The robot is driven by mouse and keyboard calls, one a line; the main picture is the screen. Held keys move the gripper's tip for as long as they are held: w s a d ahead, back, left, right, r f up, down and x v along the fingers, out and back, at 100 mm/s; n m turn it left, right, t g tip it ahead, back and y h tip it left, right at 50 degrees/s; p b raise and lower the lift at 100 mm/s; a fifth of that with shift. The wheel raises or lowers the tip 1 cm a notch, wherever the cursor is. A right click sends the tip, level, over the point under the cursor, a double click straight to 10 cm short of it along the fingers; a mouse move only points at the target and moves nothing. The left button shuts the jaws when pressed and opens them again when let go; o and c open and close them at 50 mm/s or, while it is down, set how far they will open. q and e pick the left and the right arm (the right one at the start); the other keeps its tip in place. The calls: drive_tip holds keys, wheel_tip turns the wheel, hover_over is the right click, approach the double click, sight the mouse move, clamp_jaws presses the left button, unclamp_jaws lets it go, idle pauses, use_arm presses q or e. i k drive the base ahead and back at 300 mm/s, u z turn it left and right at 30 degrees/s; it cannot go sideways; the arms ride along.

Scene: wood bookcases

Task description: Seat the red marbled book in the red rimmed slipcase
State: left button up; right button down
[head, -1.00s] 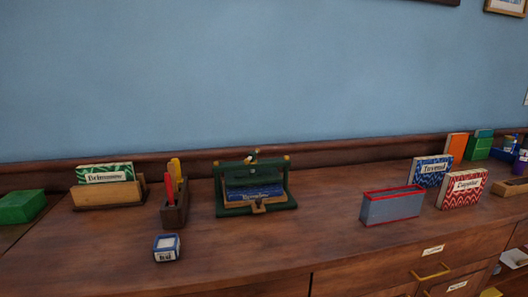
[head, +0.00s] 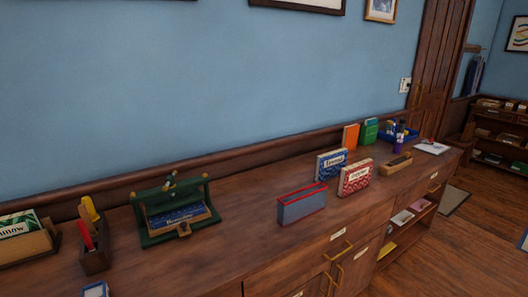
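The red marbled book (head: 356,178) stands upright on the wooden counter, with a pale label on its front. The red rimmed slipcase (head: 302,205) is a grey-blue box with red edges and an open top. It stands to the left of the red book, apart from it, and I see no book standing out of it. Neither of my grippers is in the head view.
A blue marbled book (head: 331,163) stands just behind the red one. A green press (head: 174,212) holding a blue book is to the left. A wooden block (head: 396,164) lies right of the red book. Counter (head: 250,230) between press and slipcase is clear.

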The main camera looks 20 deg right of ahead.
sight(303, 203)
drive_tip(key=z, duration=1.35)
